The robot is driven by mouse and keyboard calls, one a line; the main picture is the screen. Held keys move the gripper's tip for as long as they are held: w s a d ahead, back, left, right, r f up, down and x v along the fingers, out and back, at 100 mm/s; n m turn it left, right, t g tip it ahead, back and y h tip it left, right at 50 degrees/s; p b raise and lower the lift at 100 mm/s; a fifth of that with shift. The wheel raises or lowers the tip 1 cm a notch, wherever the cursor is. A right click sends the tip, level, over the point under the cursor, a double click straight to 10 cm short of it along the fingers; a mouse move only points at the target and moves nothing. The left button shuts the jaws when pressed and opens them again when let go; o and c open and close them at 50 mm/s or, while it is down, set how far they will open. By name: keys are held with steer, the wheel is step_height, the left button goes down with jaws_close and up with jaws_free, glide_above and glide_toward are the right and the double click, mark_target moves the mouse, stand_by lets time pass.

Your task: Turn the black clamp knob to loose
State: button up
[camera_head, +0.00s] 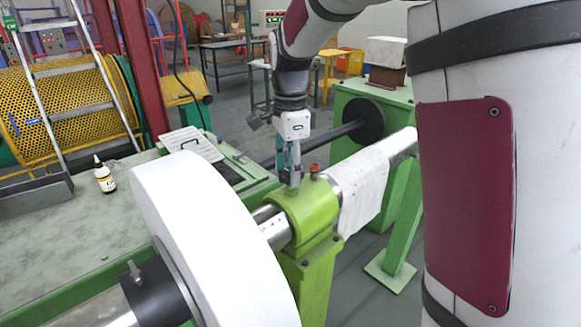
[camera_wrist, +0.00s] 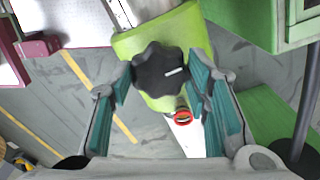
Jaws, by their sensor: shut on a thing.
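The black clamp knob (camera_wrist: 158,66) is lobed, with a short white line on its face, and sits on the light green clamp block (camera_wrist: 190,36). In the wrist view the white line points right and slightly up. My gripper (camera_wrist: 161,80) has its teal finger pads on either side of the knob and is shut on it.
A small red fitting (camera_head: 314,168) stands on the block close to my gripper. A large white reel (camera_head: 215,235) is at the front left. A steel shaft (camera_head: 274,229) enters the block. A bottle (camera_head: 104,178) stands on the green bench (camera_head: 65,238).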

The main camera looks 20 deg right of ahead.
steer(key=n, duration=0.3)
steer(key=shift+n+p, duration=0.3)
steer(key=shift+p, duration=0.05)
steer(key=n, duration=0.8)
steer(key=shift+p, duration=0.35)
steer(key=n, duration=0.3)
steer(key=shift+s+n, duration=0.1)
steer(key=shift+n, duration=0.3)
steer(key=n, duration=0.4)
steer(key=shift+p, duration=0.3)
steer(key=n, duration=0.4)
steer(key=shift+d, duration=0.1)
steer(key=n+p, duration=0.1)
steer(key=n, duration=0.2)
steer(key=shift+n, duration=0.3)
steer(key=shift+n+p, duration=0.4)
steer(key=shift+n, duration=1.6)
